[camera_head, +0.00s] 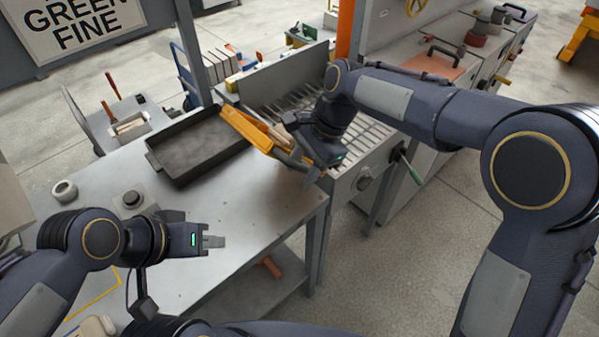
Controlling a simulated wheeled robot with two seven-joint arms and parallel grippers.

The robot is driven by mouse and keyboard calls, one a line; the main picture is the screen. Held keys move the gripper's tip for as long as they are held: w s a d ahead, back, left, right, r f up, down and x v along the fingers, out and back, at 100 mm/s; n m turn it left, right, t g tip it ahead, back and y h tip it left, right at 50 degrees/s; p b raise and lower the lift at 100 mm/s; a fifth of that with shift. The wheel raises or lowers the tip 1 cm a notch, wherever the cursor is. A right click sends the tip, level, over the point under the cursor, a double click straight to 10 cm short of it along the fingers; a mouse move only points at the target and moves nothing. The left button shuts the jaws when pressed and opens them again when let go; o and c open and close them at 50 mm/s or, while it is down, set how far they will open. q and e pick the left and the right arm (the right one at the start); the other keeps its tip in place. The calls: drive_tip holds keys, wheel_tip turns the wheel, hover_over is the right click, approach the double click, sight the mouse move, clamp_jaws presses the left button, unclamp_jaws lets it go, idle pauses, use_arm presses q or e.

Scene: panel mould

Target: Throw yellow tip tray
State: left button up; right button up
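The yellow tip tray (240,124) is a long orange-yellow trough. It lies slantwise between the dark pan and the slatted rack, with something light brown along its inside. My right gripper (304,160) is at the tray's near right end, overlapping it in the picture. The gripper and wrist cover part of that end, so I cannot tell whether the fingers are closed on it. My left gripper (214,241) is above the front of the metal table, well apart from the tray. Its fingers look together, with nothing visible between them.
A dark rectangular pan (188,168) sits on the metal table (245,207), left of the tip tray. A slatted metal rack (372,136) stands right of it, with a green-handled lever (409,168). The table's front right is clear.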

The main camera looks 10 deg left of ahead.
drive_tip(key=shift+x, duration=0.85)
clamp_jaws()
